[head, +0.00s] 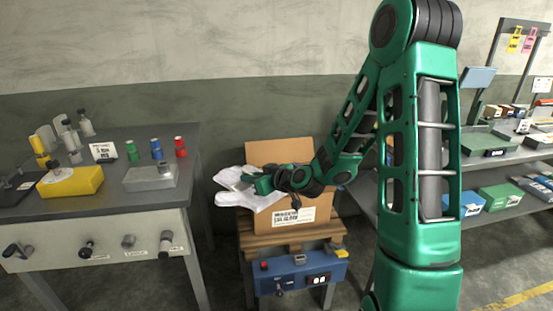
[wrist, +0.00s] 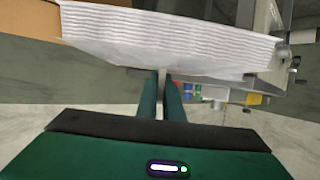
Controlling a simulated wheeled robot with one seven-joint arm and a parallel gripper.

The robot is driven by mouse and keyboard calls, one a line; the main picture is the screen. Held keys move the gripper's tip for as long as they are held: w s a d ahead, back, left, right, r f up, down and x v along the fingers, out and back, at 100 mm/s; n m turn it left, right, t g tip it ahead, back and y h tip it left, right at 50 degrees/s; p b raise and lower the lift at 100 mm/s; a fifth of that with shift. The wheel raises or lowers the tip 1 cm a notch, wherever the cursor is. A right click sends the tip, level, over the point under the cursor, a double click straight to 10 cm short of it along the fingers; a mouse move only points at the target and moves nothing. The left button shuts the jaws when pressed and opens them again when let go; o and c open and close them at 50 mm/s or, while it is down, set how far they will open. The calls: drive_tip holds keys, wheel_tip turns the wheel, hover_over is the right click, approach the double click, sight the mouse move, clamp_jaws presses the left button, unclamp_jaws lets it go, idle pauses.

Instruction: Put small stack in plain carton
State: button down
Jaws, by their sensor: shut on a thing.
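A white layered stack (wrist: 170,42) fills the upper part of the wrist view, its near edge pinched between the two green fingers of my gripper (wrist: 162,90). In the head view the white stack (head: 248,198) lies over the left side of the open brown carton (head: 316,217). My gripper (head: 258,183) is at the carton's left edge, and partly covers the stack. The carton has a raised back flap and a label on its front. A strip of brown carton (wrist: 30,18) shows at the upper left of the wrist view. Whether the stack touches the carton is unclear.
The carton stands on a wooden-topped stand (head: 290,238) with a blue control box (head: 300,275). A grey bench (head: 110,190) with bottles and coloured pots is on the left. Shelves (head: 500,205) with boxes are on the right. My arm hides part of the right side.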

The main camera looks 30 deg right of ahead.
drive_tip(key=shift+d, duration=0.6)
drive_tip(key=shift+s+f, duration=0.15)
drive_tip(key=shift+f, duration=0.8)
